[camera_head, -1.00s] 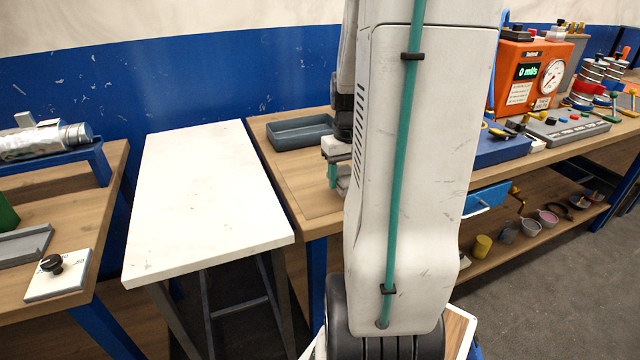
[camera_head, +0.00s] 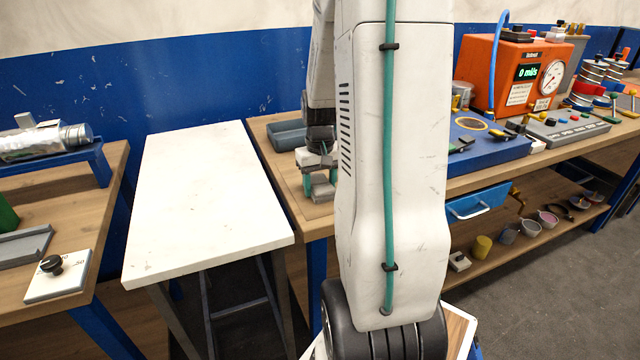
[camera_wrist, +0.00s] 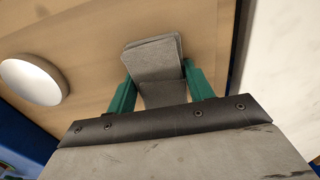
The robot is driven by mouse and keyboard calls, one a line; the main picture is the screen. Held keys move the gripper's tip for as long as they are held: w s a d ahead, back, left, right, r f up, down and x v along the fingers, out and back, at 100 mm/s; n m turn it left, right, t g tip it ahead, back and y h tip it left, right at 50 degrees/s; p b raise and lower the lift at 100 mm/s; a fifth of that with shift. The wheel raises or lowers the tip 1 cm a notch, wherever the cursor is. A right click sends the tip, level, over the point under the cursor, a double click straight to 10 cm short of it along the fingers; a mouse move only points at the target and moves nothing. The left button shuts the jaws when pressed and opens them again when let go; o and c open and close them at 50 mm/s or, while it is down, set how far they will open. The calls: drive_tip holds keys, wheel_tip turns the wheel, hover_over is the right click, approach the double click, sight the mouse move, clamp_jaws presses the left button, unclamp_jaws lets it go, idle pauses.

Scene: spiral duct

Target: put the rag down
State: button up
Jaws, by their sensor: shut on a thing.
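The rag (camera_wrist: 155,65) is a grey folded cloth between the two green fingers of my gripper (camera_wrist: 158,85) in the wrist view. My gripper is shut on it, and the wooden bench top lies beyond it. In the head view my gripper (camera_head: 320,187) hangs over the left end of the wooden bench (camera_head: 292,195), in front of the grey tray. The grey rag (camera_head: 323,192) shows small between the fingers there. I cannot tell whether it touches the bench top.
A grey tray (camera_head: 287,136) lies behind my gripper. A white table (camera_head: 205,190) stands clear to the left. A blue case (camera_head: 485,145) and an orange gauge box (camera_head: 512,75) stand on the bench to the right. A round white thing (camera_wrist: 35,80) shows in the wrist view.

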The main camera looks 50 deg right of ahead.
drive_tip(key=shift+f, duration=0.15)
drive_tip(key=o, duration=0.9)
drive_tip(key=shift+a, duration=0.1)
drive_tip(key=shift+o, duration=0.2)
drive_tip(key=shift+s+f, duration=0.1)
